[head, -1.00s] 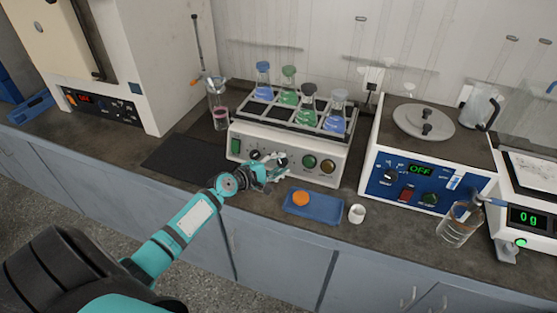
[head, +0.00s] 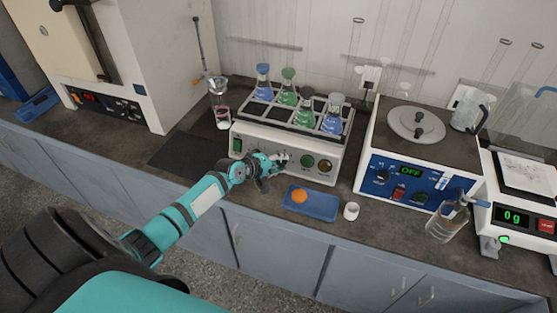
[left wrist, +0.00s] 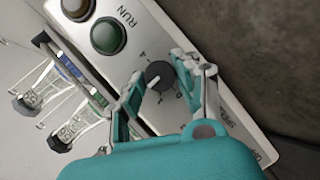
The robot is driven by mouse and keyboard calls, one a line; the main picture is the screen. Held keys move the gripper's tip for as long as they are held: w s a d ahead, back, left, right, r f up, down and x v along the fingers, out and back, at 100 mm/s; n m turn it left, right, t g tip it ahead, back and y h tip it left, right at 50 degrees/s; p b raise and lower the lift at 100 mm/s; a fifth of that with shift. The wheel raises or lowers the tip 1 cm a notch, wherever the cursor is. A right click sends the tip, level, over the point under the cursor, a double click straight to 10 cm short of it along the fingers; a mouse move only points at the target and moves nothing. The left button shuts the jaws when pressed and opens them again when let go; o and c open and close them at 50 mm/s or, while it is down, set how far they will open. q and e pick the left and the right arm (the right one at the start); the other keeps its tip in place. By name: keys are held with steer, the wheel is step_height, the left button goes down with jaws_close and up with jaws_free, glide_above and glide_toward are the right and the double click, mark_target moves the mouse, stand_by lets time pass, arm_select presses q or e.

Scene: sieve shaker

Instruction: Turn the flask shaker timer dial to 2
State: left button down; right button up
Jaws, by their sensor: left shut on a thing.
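The flask shaker (head: 285,150) is a white box with a rack of flasks on top and a row of controls on its front. My left gripper (head: 280,160) is at its front panel. In the left wrist view, a dark round dial (left wrist: 160,75) with a white pointer line sits between the two fingertips of my left gripper (left wrist: 159,66), which is shut on it. The scale marks around the dial are partly hidden and too small to read surely. A green button (left wrist: 108,36) marked RUN is beside it. My right gripper is not in view.
A blue tray (head: 322,213) with an orange item and a small white cup (head: 351,211) stand on the counter in front of the shaker. A blue-fronted device (head: 405,180) is to the right.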

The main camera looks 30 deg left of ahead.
arm_select(q)
steer(key=shift+f, duration=0.15)
steer(key=c, duration=0.9)
jaws_free()
steer(key=shift+c, duration=0.2)
steer(key=v, duration=1.2)
